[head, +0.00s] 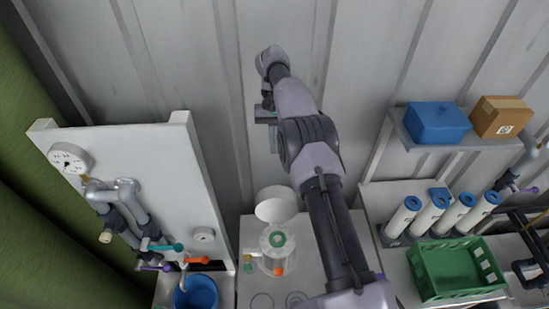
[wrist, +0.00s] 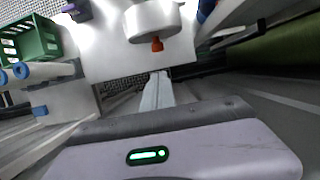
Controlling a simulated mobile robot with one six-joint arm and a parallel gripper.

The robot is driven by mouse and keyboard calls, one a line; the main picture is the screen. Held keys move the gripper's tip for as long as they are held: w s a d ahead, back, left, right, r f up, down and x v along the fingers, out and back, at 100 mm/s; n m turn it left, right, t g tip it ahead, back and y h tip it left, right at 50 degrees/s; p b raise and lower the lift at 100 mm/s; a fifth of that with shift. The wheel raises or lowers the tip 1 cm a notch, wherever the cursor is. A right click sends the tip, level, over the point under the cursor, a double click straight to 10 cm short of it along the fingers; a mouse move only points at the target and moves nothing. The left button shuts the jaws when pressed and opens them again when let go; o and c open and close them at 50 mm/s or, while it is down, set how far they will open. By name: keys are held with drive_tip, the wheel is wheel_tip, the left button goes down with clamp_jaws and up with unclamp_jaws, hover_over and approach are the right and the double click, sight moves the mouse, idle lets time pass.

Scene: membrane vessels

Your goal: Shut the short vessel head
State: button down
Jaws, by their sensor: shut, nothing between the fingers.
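The short vessel is a clear round body (head: 277,250) with a green ring inside its mouth, standing on a white bench. Its white round head (head: 275,204) is swung up and back, open, on the wall side of the body. In the wrist view, the white head (wrist: 150,17) shows at the top, with an orange-red knob (wrist: 157,44) on the side facing me. My gripper (head: 273,148) is above and behind the head, near the wall, apart from it. In the wrist view, its fingers (wrist: 158,76) are together and empty. The clear body is hidden there.
A white panel with pipes, a gauge (head: 71,159) and coloured valves stands at the left, above a blue bucket (head: 196,292). A green crate (head: 456,268) and several blue-capped white cylinders (head: 402,216) are at the right. A shelf holds a blue box (head: 437,122) and a cardboard box (head: 501,116).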

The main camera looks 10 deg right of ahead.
sight(276, 196)
drive_tip(key=s+f+b, duration=0.1)
drive_tip(key=s+f, duration=0.1)
drive_tip(key=f, duration=0.1)
drive_tip(key=s+a+f+b, duration=0.1)
drive_tip(key=s+f, duration=0.1)
drive_tip(key=f, duration=0.1)
drive_tip(key=s+f+b, duration=0.1)
drive_tip(key=s+f, duration=0.1)
drive_tip(key=f, duration=0.1)
drive_tip(key=shift+s+a+f+b, duration=0.2)
drive_tip(key=shift+s+b, duration=0.1)
drive_tip(key=shift+b, duration=0.1)
drive_tip(key=shift+s, duration=0.5)
drive_tip(key=shift+w, duration=0.1)
drive_tip(key=shift+b, duration=0.45)
